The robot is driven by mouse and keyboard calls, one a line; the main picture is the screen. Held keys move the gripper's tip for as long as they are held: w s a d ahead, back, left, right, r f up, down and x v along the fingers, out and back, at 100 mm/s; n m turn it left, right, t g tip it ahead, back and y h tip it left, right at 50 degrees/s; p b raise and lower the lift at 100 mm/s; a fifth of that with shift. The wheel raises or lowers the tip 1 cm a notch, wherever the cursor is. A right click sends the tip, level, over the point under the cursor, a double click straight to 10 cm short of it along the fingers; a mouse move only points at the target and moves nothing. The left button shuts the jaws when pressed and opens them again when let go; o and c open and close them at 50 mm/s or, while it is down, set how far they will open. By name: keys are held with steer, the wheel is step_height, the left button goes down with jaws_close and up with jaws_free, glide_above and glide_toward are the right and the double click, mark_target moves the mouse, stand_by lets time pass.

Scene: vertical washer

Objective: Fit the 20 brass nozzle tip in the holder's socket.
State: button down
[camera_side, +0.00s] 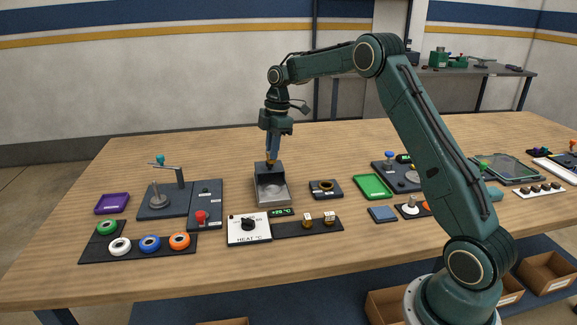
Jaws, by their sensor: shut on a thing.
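My gripper (271,160) points straight down over the back of a grey metal tray-like box (272,192). It is shut on a small brass piece (270,163), which shows only as a speck between the fingertips; its number cannot be read. Two brass nozzle tips (308,220) and (329,217) stand on a dark strip right of the heat dial. A dark block with a round brass-rimmed opening (325,188) lies right of the grey box; I cannot tell whether it is the holder. Whether the held piece touches the box's back block cannot be told.
At left are a dark fixture with a lever arm (178,185), a red button (200,217) and coloured rings (150,243). A green tray (373,186) lies right.

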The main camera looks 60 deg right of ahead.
steer(key=s+d+f+m+h, duration=0.2)
steer(key=s+d+m, duration=0.9)
steer(key=m, duration=1.1)
steer(key=shift+s+d+f+h, duration=0.3)
steer(key=shift+s+f+h, duration=0.1)
steer(key=shift+s+f, duration=0.15)
steer(key=shift+f, duration=0.15)
steer(key=shift+f, duration=3.35)
steer(key=shift+f, duration=0.25)
